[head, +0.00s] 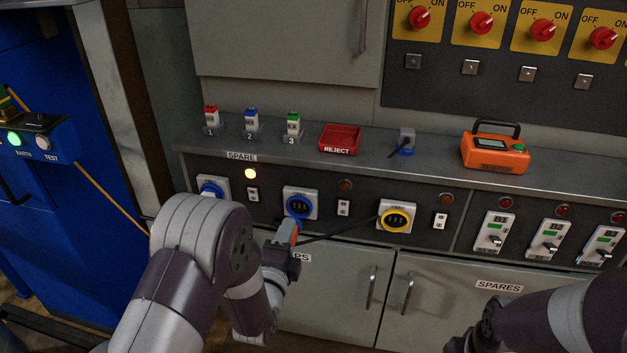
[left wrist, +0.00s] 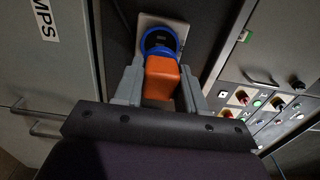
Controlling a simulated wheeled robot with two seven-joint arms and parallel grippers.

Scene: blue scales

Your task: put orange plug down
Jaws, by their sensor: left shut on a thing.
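The orange plug (head: 294,229) is held in my left gripper (head: 288,240), just below and in front of the middle blue-ringed socket (head: 299,205) on the panel. In the left wrist view the orange plug (left wrist: 161,78) sits between the two grey fingers, which press on its sides. The blue ring (left wrist: 160,38) is right beyond its far end; I cannot tell whether the plug is seated in it. A dark cable (head: 335,233) runs from near the plug towards the yellow socket. My right gripper (head: 462,343) is only partly in view at the bottom.
The grey shelf (head: 450,170) above carries a red REJECT tray (head: 340,138), numbered fuse blocks (head: 250,121), a small grey-blue plug (head: 405,142) and an orange tester (head: 496,148). A yellow-ringed socket (head: 396,215) is to the right. Cabinet handles (head: 406,290) stick out below.

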